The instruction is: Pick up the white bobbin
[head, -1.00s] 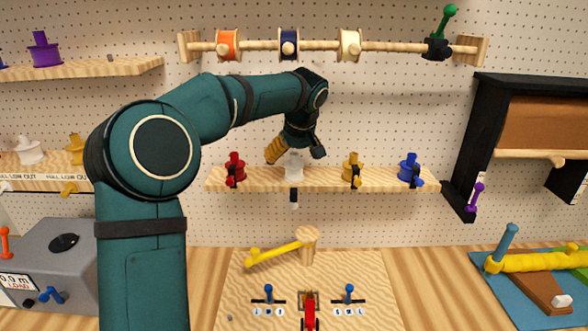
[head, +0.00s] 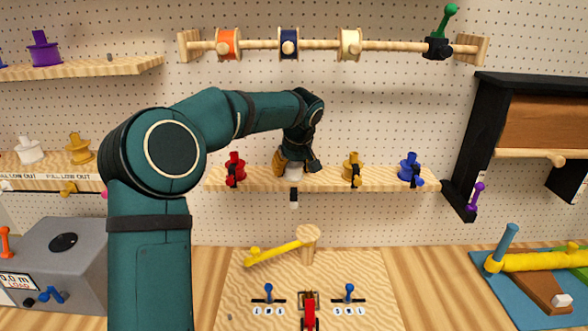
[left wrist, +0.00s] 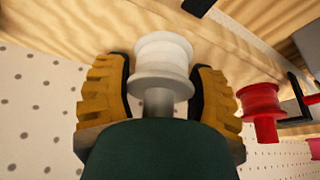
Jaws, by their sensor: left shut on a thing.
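The white bobbin (head: 294,173) is on the middle wooden shelf, between the red and the yellow bobbins, mostly hidden by my gripper in the head view. In the left wrist view the white bobbin (left wrist: 163,62) sits between the two yellow-padded fingers, its stem pointing toward the camera. My left gripper (head: 296,169) is at the shelf, with its fingers on both sides of the bobbin, shut on it. In the left wrist view the left gripper (left wrist: 163,85) also shows. The bobbin appears still at shelf level. My right gripper is not in view.
The red bobbin (head: 235,166) stands close on the left, the yellow bobbin (head: 353,167) and blue bobbin (head: 410,167) on the right of the same shelf (head: 325,181). A rod (head: 390,46) with ribbon spools runs above. A wooden board (head: 350,265) with levers lies below.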

